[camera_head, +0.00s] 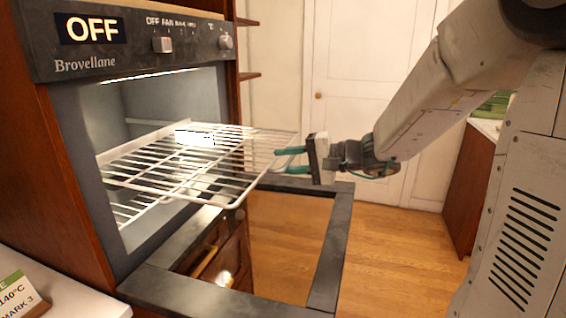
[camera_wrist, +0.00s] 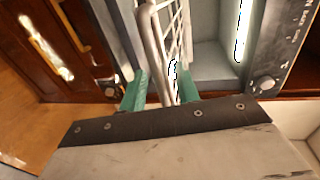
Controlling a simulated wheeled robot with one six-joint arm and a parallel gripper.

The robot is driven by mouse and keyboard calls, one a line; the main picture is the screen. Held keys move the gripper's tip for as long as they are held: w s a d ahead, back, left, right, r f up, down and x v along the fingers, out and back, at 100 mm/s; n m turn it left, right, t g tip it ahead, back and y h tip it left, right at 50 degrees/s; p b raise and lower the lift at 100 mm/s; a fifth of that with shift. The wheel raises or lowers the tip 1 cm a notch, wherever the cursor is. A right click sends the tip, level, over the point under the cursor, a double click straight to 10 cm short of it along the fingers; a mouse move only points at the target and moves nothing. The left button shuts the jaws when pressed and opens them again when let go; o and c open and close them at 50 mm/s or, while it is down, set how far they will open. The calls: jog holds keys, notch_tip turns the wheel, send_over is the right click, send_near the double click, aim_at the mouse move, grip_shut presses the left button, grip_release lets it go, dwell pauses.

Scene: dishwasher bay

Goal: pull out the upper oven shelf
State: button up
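The upper oven shelf (camera_head: 190,160), a white wire rack, sticks well out of the oven (camera_head: 85,150), over the lowered door (camera_head: 325,250). My gripper (camera_head: 277,161) is at its front edge, to the right in the head view. In the wrist view the gripper's two green fingers (camera_wrist: 163,90) stand apart on either side of the shelf's front rail (camera_wrist: 155,50). Gaps show beside the rail, so the fingers look open around it; contact is hard to tell. A lower rack (camera_head: 128,208) is partly hidden inside the oven.
The control panel (camera_head: 145,40) reads OFF. The oven door is down, its frame below the shelf. A counter with a card (camera_head: 18,297) is at lower left. Wooden floor (camera_head: 400,240) lies clear right of the door, before a white door (camera_head: 365,80).

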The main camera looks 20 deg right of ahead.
jog(key=v, duration=0.6)
jog(key=shift+s, duration=0.15)
jog(key=shift+d, duration=0.1)
jog(key=s+a+f+n+g+h, duration=0.1)
jog(key=s+a+f+g+h, duration=0.1)
jog(key=s+f+g, duration=0.3)
jog(key=s+a+f+n+g+h, duration=0.1)
jog(key=s+a+f+g, duration=0.15)
jog(key=s, duration=0.55)
jog(key=s+r+n+g+h, duration=0.1)
jog(key=s+r+n+h, duration=0.1)
jog(key=s+n+h, duration=0.4)
jog(key=s+h, duration=0.3)
jog(key=s, duration=0.4)
jog(key=shift+s+d, duration=0.2)
jog(key=shift+d, duration=0.1)
